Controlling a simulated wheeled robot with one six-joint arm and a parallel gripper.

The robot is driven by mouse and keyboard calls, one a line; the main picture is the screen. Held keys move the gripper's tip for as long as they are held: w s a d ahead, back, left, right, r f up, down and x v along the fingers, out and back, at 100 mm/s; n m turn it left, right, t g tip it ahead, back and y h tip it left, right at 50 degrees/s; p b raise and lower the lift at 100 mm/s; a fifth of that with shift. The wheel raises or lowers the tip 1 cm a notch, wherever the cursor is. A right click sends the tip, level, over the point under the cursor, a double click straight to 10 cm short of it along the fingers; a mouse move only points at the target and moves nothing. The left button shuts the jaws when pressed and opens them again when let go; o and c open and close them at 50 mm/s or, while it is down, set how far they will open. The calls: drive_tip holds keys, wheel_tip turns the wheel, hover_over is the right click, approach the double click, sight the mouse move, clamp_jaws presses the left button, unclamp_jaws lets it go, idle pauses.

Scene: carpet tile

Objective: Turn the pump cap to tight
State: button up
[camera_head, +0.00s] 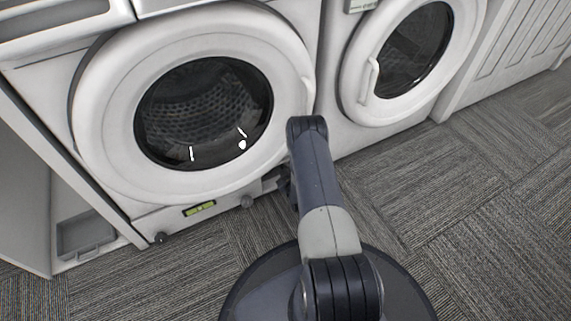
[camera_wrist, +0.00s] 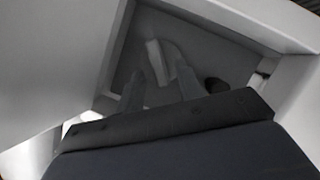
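In the wrist view, a recess with a dark interior holds the pump cap (camera_wrist: 155,58), which shows as a dim grey shape with a paler upright grip bar. My gripper (camera_wrist: 156,77) points into the recess. Its two fingers stand apart, with the bar just ahead of the gap between them. I cannot tell whether the fingers touch the cap. Its outline and any marking are too dark to read. In the head view, my gripper (camera_head: 287,184) is mostly hidden beside my arm, low at the front washer's bottom right. The cap is hidden there.
The front washer (camera_head: 88,150) has a closed round door, with a green level (camera_head: 200,208) at its base. A second washer (camera_head: 350,105) stands to the right. Carpet floor (camera_head: 480,190) is clear at right.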

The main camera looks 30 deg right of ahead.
drive_tip(key=p+v, duration=0.3)
drive_tip(key=v, duration=0.6)
drive_tip(key=shift+s+r, duration=0.1)
drive_tip(key=shift+s, duration=0.1)
drive_tip(key=b+x, duration=0.4)
drive_tip(key=x, duration=0.5)
drive_tip(key=shift+a, duration=0.1)
drive_tip(key=shift+w, duration=0.7)
drive_tip(key=shift+c, duration=0.3)
clamp_jaws()
